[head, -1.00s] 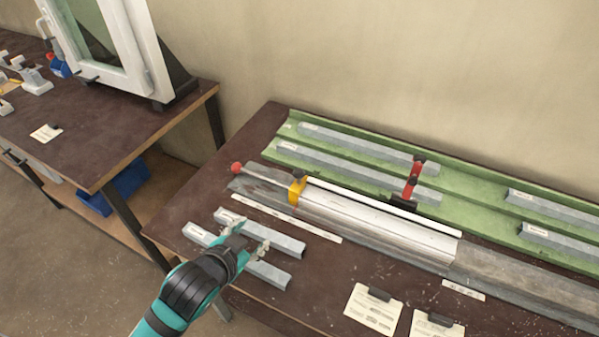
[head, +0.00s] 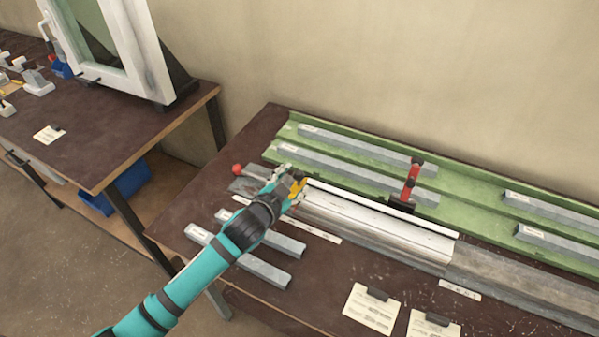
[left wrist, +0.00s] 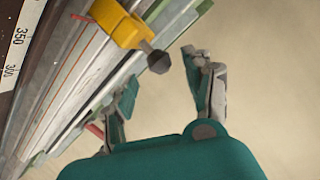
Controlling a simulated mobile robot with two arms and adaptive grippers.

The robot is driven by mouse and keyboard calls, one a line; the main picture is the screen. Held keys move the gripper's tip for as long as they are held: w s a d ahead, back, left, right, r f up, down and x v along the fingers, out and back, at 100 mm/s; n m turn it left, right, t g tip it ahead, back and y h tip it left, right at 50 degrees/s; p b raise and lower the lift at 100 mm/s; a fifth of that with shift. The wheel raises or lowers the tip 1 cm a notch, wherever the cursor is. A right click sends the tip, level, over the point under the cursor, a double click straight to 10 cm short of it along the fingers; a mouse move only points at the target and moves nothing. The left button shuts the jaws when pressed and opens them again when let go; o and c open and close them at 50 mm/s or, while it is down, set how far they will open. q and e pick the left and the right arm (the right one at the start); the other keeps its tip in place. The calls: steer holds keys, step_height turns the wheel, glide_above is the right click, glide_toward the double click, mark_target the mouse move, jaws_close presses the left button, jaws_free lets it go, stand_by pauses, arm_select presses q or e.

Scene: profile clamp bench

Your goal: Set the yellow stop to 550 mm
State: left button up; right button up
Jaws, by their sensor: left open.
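The yellow stop (head: 297,188) sits on the rail of the clamp bench (head: 380,225), at the left end of the white profile (head: 370,229). My left gripper (head: 286,177) is at the stop in the head view and partly covers it. In the left wrist view the stop (left wrist: 118,25) with its dark knob (left wrist: 159,62) lies ahead of my open left gripper (left wrist: 158,85), with the fingers apart and nothing between them. My right gripper is not in view.
A red clamp lever (head: 411,183) stands behind the profile. A red ball knob (head: 237,169) is at the rail's left end. Loose grey bars (head: 265,270) lie in front, more in the green tray (head: 470,205). Clipboard notes (head: 373,308) lie at the front edge.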

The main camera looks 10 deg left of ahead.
mark_target(297, 177)
arm_select(q)
steer(key=shift+x, duration=2.4)
jaws_close()
